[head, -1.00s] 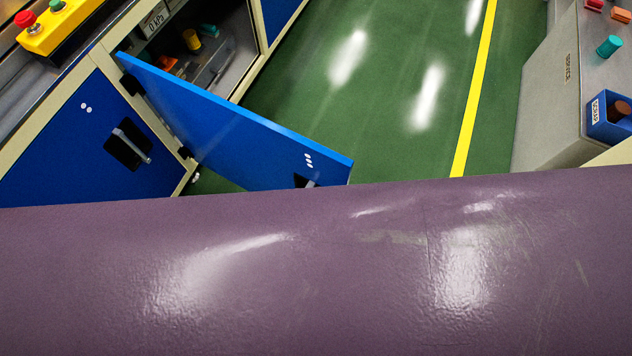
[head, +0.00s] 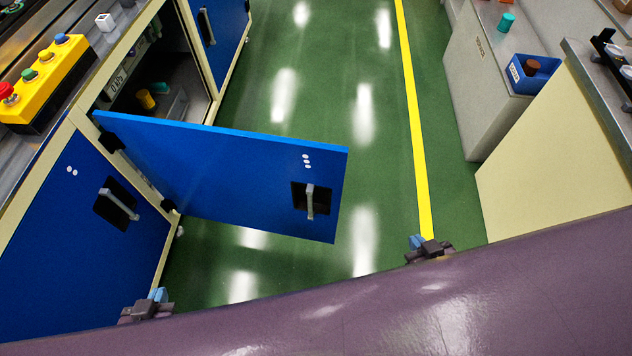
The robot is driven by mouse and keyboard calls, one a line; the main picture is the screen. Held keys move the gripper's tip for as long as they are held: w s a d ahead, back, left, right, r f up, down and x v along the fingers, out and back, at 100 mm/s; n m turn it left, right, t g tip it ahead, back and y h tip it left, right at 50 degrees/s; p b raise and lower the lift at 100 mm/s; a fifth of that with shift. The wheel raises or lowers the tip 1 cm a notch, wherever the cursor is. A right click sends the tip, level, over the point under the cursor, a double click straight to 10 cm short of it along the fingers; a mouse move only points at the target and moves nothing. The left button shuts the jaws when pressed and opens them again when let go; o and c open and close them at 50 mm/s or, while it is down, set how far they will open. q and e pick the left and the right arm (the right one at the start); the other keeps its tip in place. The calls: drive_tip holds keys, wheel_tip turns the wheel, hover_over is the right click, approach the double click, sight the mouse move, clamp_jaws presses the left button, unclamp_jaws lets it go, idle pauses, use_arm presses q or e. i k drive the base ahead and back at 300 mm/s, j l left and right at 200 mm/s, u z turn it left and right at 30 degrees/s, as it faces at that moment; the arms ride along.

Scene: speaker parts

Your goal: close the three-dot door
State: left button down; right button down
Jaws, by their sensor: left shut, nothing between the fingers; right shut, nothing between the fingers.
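The three-dot door (head: 225,170) is a blue panel that stands wide open, swung out over the green floor. Its hinges are at its left side, and its three white dots and grey handle (head: 311,200) are near its free right edge. Behind it the cabinet compartment (head: 180,75) is open. My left gripper (head: 152,302) is at the lower left, in front of the two-dot door and apart from the open door. My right gripper (head: 424,246) is to the right of the door's free edge, apart from it. Both grippers are shut and empty, partly hidden by my purple body.
The two-dot door (head: 75,215) is shut at the left. A yellow button box (head: 48,85) sits on the counter above it. Several small items lie inside the compartment. Green floor (head: 330,110) is clear right of the door, up to grey and cream cabinets (head: 555,150).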

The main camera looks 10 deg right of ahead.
sight(274, 184)
drive_tip(key=k+j, duration=0.15)
drive_tip(key=j, duration=0.25)
drive_tip(key=k+j, duration=0.2)
drive_tip(key=j, duration=0.2)
drive_tip(key=k+j+z, duration=0.1)
drive_tip(key=j, duration=0.3)
drive_tip(key=k+j, duration=0.25)
drive_tip(key=i+j, duration=0.2)
drive_tip(key=j, duration=0.15)
